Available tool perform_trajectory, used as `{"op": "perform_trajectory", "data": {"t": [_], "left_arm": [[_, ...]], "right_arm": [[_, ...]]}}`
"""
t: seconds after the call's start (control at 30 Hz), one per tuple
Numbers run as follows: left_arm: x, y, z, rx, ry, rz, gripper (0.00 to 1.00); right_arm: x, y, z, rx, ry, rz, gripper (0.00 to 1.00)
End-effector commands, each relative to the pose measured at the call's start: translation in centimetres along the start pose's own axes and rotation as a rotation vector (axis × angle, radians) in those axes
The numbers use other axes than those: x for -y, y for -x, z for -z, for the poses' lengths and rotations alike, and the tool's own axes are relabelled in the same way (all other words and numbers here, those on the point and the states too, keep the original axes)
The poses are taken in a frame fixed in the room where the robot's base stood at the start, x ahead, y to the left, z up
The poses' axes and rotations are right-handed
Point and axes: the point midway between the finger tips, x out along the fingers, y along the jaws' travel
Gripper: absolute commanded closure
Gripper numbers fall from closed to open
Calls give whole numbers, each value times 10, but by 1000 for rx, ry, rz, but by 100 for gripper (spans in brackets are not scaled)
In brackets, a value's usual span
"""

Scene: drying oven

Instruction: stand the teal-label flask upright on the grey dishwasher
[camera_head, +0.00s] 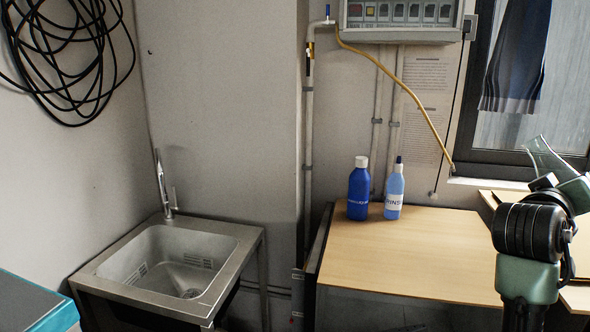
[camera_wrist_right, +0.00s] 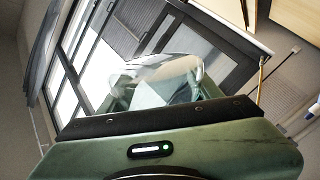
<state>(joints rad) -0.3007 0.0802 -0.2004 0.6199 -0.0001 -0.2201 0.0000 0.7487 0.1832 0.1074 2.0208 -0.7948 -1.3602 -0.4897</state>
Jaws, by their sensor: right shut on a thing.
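A clear glass flask (camera_head: 549,160) shows at the right edge in the head view, tilted, held in the air beside the window. It also shows in the right wrist view (camera_wrist_right: 160,75), in front of the gripper; I cannot make out its teal label. My right gripper (camera_head: 566,184) is shut on the flask, and its green body fills the bottom of the right wrist view (camera_wrist_right: 160,115). Its fingertips are largely hidden. I cannot identify the grey dishwasher with certainty in either view. My left gripper is not in view.
A wood-topped counter (camera_head: 410,255) carries a dark blue bottle (camera_head: 358,190) and a light blue rinse bottle (camera_head: 394,190) at its back left; its middle is bare. A steel sink (camera_head: 245,240) stands to the left. A grey surface with a teal edge (camera_head: 30,305) shows at bottom left.

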Motion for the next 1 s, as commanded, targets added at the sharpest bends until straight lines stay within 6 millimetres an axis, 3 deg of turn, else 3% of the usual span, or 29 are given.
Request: {"op": "perform_trajectory", "data": {"t": [0.03, 0.2, 0.5, 0.67, 0.8, 1.0], "left_arm": [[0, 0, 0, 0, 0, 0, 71], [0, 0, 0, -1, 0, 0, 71], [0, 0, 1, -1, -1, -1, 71], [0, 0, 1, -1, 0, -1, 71], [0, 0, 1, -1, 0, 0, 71], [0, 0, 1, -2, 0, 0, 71]], "right_arm": [[22, 8, -9, -46, 10, 48, 87], [83, 37, -29, -202, 10, 204, 87], [169, 102, -76, -452, 12, 460, 87], [206, 147, -107, -583, 10, 598, 87], [234, 196, -140, -704, 7, 727, 87], [254, 276, -184, -871, 3, 890, 87]]}}
